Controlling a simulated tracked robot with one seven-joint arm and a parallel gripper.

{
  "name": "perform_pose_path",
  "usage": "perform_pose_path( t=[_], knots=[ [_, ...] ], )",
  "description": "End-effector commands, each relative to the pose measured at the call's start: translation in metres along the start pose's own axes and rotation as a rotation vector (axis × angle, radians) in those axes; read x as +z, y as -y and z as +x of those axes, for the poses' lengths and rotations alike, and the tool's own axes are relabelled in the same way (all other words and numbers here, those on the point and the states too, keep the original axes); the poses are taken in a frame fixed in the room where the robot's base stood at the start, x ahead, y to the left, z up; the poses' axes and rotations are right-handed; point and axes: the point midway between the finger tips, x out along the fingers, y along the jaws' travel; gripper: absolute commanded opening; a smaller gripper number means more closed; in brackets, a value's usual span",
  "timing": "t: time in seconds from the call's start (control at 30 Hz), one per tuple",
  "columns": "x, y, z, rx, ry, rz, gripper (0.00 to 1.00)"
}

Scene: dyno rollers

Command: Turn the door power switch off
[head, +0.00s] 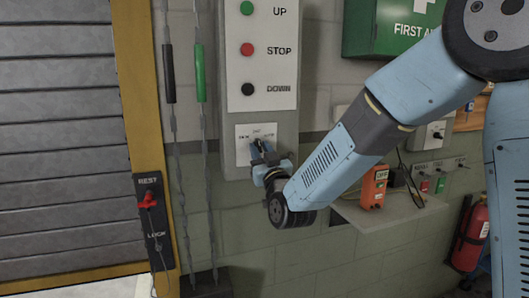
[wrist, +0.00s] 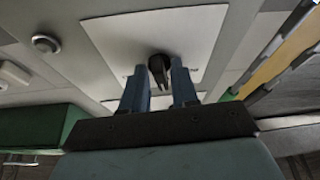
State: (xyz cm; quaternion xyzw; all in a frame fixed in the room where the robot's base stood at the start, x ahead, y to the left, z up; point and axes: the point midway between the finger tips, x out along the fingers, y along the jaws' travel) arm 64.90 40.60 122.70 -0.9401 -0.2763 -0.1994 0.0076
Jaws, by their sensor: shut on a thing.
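The door power switch shows as a white plate (head: 243,133) with small lettering at the bottom of the grey door control panel (head: 233,90). In the wrist view the plate (wrist: 195,35) carries a dark switch knob (wrist: 158,68). My gripper (head: 260,150) is at the plate, and its two blue fingers (wrist: 160,85) are shut on the knob, one on each side. My fingers partly cover the switch in the head view. The lettering is too small to read, so I cannot tell which position the knob points to.
Above the switch are the UP button (head: 246,8), STOP button (head: 247,49) and DOWN button (head: 248,89). Hanging cords (head: 200,90) and a red REST/LOCK lever (head: 148,201) are left. A green first aid box (head: 390,30) and a shelf (head: 375,214) are right.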

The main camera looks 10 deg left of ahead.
Motion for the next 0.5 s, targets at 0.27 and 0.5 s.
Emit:
perform_pose_path(
  t=[0.27,0.5],
  knots=[
    [-0.0034,-0.0017,0.0022,0.037,-0.009,0.075,0.0],
    [-0.0033,-0.0021,0.0022,0.043,-0.009,0.088,0.0]
  ],
)
